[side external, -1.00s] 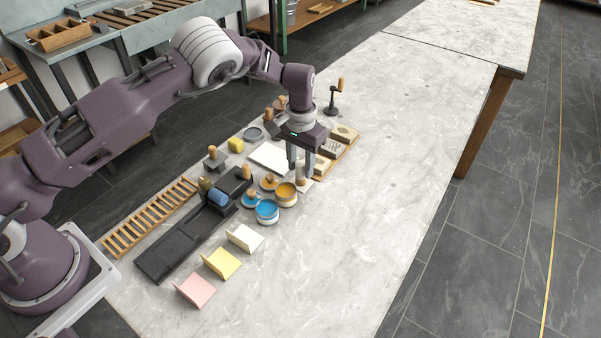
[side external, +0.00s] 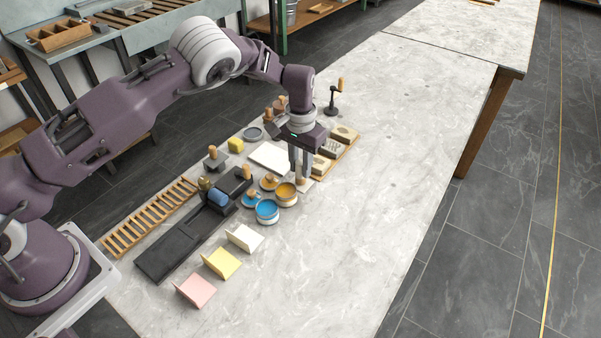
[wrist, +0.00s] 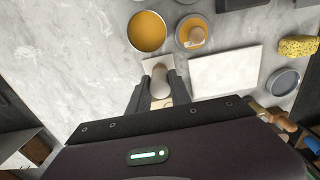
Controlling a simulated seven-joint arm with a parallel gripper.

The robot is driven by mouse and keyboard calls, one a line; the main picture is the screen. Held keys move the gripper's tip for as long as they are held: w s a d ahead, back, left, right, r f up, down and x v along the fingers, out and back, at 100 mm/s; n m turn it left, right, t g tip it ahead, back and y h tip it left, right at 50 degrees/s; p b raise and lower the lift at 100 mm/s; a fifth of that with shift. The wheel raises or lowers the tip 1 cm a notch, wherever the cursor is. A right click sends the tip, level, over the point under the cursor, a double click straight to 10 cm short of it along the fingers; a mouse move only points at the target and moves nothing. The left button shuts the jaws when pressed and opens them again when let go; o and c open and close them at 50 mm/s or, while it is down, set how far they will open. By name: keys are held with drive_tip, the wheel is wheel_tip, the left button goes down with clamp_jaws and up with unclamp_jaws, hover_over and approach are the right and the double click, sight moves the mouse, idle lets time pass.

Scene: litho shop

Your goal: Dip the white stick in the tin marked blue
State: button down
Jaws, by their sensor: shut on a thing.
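My gripper (side external: 300,174) points down at the work, with its fingers shut on a pale, whitish stick (wrist: 160,86). In the wrist view the stick is between the two fingertips (wrist: 159,78), over a small white square base (wrist: 149,64). I cannot tell whether the stick touches the base. The tin with blue contents (side external: 267,217) stands open, left of and nearer the camera than my gripper in the side view. No marking on it is readable. Beside it stands an open tin with orange-yellow contents (side external: 287,199), also seen in the wrist view (wrist: 147,31).
A blue lid (side external: 250,201) and an ochre lid (side external: 269,184) with wooden knobs lie beside the tins. A white slab (wrist: 225,75) and a board with stone blocks (side external: 345,134) flank my gripper. White, yellow (side external: 222,263) and pink holders stand in front. The right of the bench is clear.

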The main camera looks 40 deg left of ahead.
sight(300, 162)
drive_tip(key=shift+r, duration=2.35)
drive_tip(key=s+r+g+y, duration=0.25)
drive_tip(key=s+r, duration=0.25)
drive_tip(key=s, duration=0.7)
drive_tip(key=shift+g+h, duration=0.25)
drive_tip(key=shift+g, duration=0.2)
drive_tip(key=shift+d+f, duration=0.2)
drive_tip(key=shift+f, duration=1.4)
drive_tip(key=shift+d+f, duration=0.2)
drive_tip(key=shift+f, duration=1.35)
drive_tip(key=shift+f, duration=0.6)
